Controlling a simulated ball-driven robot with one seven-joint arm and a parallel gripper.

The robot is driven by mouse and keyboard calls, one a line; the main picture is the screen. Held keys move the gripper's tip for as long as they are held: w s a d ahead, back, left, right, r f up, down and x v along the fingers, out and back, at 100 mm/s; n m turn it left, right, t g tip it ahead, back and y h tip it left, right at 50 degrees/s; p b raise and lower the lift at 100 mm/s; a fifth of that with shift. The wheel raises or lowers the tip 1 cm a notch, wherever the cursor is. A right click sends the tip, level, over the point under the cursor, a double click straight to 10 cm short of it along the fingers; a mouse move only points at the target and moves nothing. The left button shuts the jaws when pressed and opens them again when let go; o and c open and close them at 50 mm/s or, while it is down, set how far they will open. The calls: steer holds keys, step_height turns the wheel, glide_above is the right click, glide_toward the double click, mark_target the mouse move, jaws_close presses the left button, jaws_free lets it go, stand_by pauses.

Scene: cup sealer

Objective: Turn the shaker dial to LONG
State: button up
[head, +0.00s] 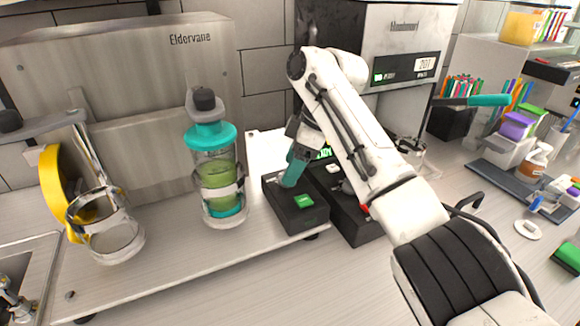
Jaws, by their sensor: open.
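My gripper (291,172) points down with its teal fingertips at the top of a low black control box (292,212). The box has a lit green button or label (304,201) on its top near the front. The dial is not visible; my fingertips cover the part of the box behind the green button. I cannot tell whether the fingers touch anything. A clear shaker cup (215,177) with a teal lid and green liquid stands upright in its holder, left of the box.
The steel shaker machine (110,110) labelled Eldervane stands behind. Another machine (405,45) with a display stands behind my arm.

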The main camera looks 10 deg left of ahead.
steer(key=shift+x, duration=0.9)
steer(key=c, duration=1.1)
